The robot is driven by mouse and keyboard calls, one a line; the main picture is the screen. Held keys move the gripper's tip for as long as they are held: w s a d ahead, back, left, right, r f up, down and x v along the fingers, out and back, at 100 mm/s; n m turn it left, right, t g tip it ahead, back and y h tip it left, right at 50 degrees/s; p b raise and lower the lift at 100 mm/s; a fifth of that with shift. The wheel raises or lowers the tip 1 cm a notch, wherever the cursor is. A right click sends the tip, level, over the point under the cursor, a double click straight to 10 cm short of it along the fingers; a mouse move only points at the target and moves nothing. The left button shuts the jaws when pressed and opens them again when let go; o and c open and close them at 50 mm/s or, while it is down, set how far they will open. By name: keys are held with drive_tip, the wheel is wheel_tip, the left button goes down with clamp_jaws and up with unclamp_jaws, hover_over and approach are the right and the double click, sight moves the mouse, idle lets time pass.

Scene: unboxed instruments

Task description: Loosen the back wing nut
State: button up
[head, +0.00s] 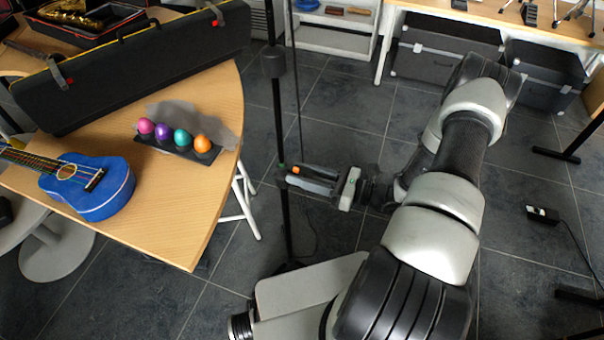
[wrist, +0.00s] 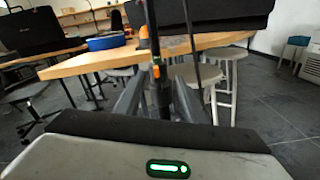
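A black upright stand pole (head: 277,120) rises beside the table, with a thick collar (head: 272,62) high on it. A small orange part (head: 295,169), perhaps a wing nut, shows at the pole by my fingertips. The wrist view shows a small orange part (wrist: 156,71) on the pole (wrist: 152,35), ahead between the fingers. I cannot tell which is the back wing nut. My gripper (head: 292,178) points left at the pole. In the wrist view my gripper (wrist: 157,80) has its fingers apart, one each side of the pole, seemingly not closed on anything.
A wooden table (head: 200,215) stands left of the pole, bearing a blue ukulele (head: 100,195), a long black case (head: 130,70) and several coloured eggs on a dark holder (head: 170,145). A white stool (head: 245,205) is beneath its edge. A thin cable (head: 297,80) hangs beside the pole.

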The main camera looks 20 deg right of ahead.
drive_tip(key=v, duration=1.7)
drive_tip(key=shift+s+p, duration=0.15)
drive_tip(key=shift+p, duration=0.2)
drive_tip(key=shift+d+r, duration=0.1)
drive_tip(key=shift+d, duration=0.05)
drive_tip(key=shift+c, duration=0.6)
